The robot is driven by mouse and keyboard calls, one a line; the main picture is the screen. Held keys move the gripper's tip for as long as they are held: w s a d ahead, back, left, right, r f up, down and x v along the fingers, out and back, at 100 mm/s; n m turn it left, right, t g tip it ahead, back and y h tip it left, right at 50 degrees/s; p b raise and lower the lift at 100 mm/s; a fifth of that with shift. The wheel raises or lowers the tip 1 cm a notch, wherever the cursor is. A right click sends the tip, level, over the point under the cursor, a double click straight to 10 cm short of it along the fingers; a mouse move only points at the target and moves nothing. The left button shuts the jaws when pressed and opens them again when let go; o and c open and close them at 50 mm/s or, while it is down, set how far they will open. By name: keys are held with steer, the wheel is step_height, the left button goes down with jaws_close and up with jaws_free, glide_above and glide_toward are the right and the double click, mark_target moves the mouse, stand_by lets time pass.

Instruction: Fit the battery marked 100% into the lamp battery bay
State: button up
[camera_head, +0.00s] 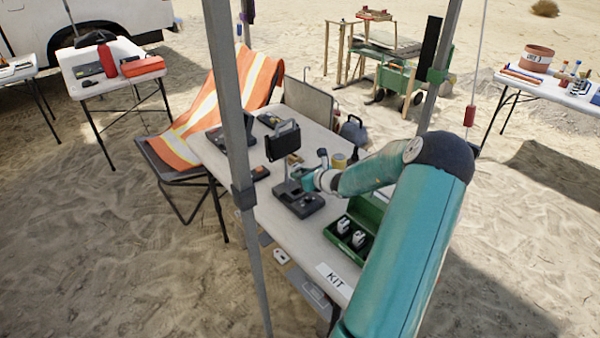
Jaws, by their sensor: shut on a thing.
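The work lamp stands on the table, with a black lamp head (283,143) on an upright post and a dark base (299,199). The base has a recessed top, and its battery bay is too small to make out clearly. My gripper (308,179) is low over the table, just right of the lamp post and close above the base. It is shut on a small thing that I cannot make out. A green case (369,211) to the lower right holds white-and-black batteries (351,233). Their charge marks are not readable.
A grey canopy pole (238,150) stands before the table's left side. A dark case (233,137) lies at the table's far left, with tape rolls (339,161) behind my gripper. An orange-striped chair (205,120) adjoins the left edge. A KIT label (334,280) marks the near end.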

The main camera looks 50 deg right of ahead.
steer(key=shift+f, duration=2.6)
steer(key=shift+f, duration=1.45)
steer(key=o, duration=1.1)
steer(key=shift+s+f, duration=0.1)
steer(key=shift+o, duration=0.2)
steer(key=v, duration=1.3)
steer(key=shift+s+r, duration=0.25)
steer(key=shift+s, duration=0.1)
